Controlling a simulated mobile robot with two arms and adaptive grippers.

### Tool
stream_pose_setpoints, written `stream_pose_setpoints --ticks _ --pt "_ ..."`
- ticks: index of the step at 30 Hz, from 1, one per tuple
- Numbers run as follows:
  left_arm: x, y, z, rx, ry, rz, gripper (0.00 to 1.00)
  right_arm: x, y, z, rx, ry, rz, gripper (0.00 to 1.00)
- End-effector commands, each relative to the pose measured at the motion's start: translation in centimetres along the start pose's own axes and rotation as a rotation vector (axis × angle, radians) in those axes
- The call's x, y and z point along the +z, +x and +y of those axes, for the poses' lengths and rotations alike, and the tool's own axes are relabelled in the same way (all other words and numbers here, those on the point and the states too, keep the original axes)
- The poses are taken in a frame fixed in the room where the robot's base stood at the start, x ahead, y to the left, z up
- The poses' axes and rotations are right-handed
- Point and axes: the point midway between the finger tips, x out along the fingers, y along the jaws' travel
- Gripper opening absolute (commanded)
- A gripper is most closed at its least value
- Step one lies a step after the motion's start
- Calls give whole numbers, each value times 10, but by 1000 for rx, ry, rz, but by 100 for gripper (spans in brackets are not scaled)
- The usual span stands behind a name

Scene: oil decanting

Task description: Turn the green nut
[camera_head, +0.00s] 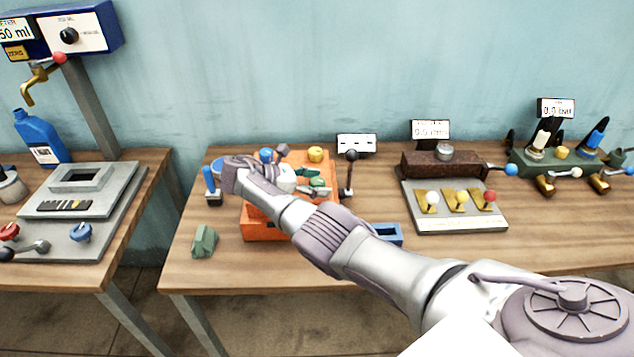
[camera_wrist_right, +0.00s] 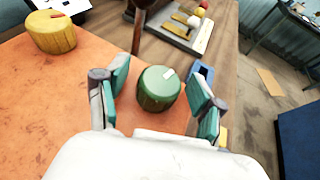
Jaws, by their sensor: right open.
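The green nut (camera_wrist_right: 160,88) is a round knob with a pale mark on top, on the orange surface in the right wrist view. My right gripper (camera_wrist_right: 158,78) is open, with one teal-padded finger on each side of the nut. My left gripper is out of view.
A yellow nut (camera_wrist_right: 52,32) stands on the same block; it also shows in the head view (camera_head: 315,154). A black-knobbed lever (camera_head: 349,172) stands right of the block. A blue tray (camera_head: 388,234) and a green block (camera_head: 204,241) lie on the table nearby.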

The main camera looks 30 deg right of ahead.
Motion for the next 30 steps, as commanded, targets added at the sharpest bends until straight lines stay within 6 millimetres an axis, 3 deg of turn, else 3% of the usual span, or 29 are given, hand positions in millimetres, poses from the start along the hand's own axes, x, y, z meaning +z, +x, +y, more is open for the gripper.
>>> stream_pose_setpoints --ticks 5,12,21,30 --pt "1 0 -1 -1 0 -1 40 10 -3 1 1 3 -1 68" --pt "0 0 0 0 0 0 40 51 -20 1 3 6 1 68" --pt "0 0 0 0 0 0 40 83 -35 0 1 1 3 68" --pt "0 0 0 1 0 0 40 92 -38 0 -1 -1 0 68"
